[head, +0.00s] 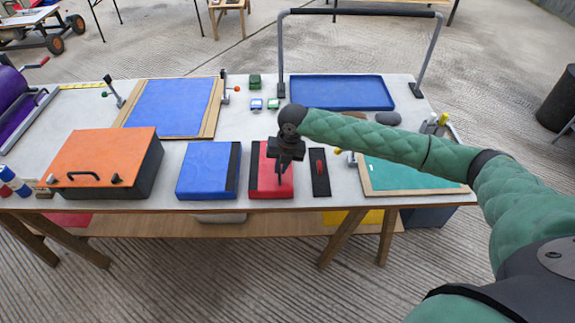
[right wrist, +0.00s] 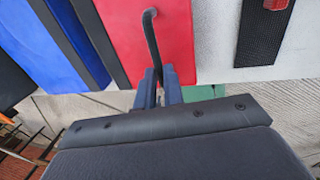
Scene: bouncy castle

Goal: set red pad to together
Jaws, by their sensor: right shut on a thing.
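The red pad (head: 268,178) lies on the table near its front edge, with a dark strip along its left side. The blue pad (head: 206,172) lies just left of it, with a dark strip on its right side. A narrow gap separates the two. My right gripper (head: 282,170) is over the red pad. In the right wrist view, its fingers (right wrist: 157,90) are shut on a dark bent rod-like handle (right wrist: 150,45) in front of the red pad (right wrist: 172,40). The handle's attachment point is hard to make out. My left gripper is not in view.
An orange-topped box (head: 104,160) stands left of the blue pad. A black strip with a red piece (head: 320,178) lies right of the red pad, and a green board (head: 410,174) farther right. Behind are a blue framed board (head: 170,105) and a blue tray (head: 340,92).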

